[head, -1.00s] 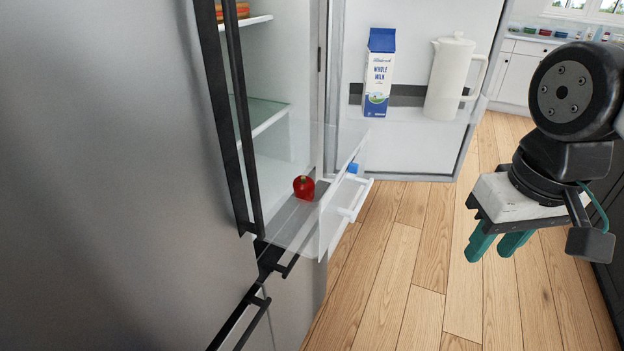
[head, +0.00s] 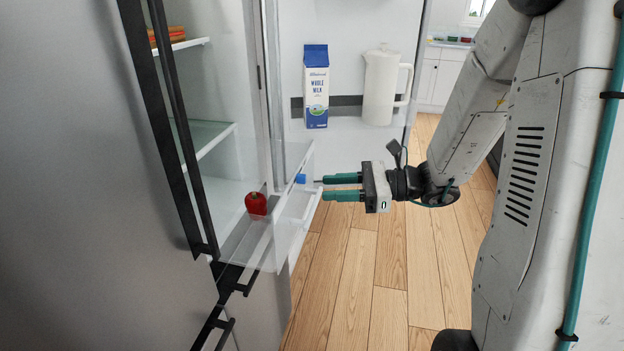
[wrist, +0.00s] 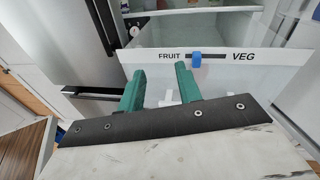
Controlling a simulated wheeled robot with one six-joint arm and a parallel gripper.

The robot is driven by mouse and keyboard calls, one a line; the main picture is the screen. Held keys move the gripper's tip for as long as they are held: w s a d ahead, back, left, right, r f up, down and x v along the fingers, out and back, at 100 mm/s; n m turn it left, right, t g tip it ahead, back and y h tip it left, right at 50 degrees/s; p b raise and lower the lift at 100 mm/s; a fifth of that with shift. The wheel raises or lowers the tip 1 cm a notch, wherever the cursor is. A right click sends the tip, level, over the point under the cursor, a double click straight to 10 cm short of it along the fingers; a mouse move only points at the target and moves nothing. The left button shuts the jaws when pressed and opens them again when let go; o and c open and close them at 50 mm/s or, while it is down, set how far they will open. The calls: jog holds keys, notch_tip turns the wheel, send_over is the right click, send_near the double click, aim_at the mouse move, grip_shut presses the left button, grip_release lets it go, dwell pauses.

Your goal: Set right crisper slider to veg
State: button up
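The crisper drawer (head: 262,243) is pulled out of the open fridge. Its front panel (wrist: 280,57) faces my gripper in the wrist view, with FRUIT printed at left and VEG at right. My gripper (head: 324,187) has green fingers, held apart and empty, pointing at the drawer front. In the wrist view its fingers (wrist: 158,80) are just below the slot, the right one near the slider. I cannot tell whether they touch the panel.
A red pepper (head: 256,204) lies in the drawer. The open fridge door (head: 345,150) behind holds a milk carton (head: 316,88) and a white pitcher (head: 380,88). The wooden floor (head: 345,270) in front of the drawer is clear.

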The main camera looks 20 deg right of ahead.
aim_at(301, 179)
jog(key=w+d+f+m+t, duration=0.2)
jog(key=w+d+m+t, duration=0.1)
jog(key=d+m, duration=0.1)
jog(key=shift+h, duration=0.3)
jog(key=x, duration=0.7)
jog(key=shift+a, duration=0.4)
jog(key=shift+w, duration=0.1)
grip_shut()
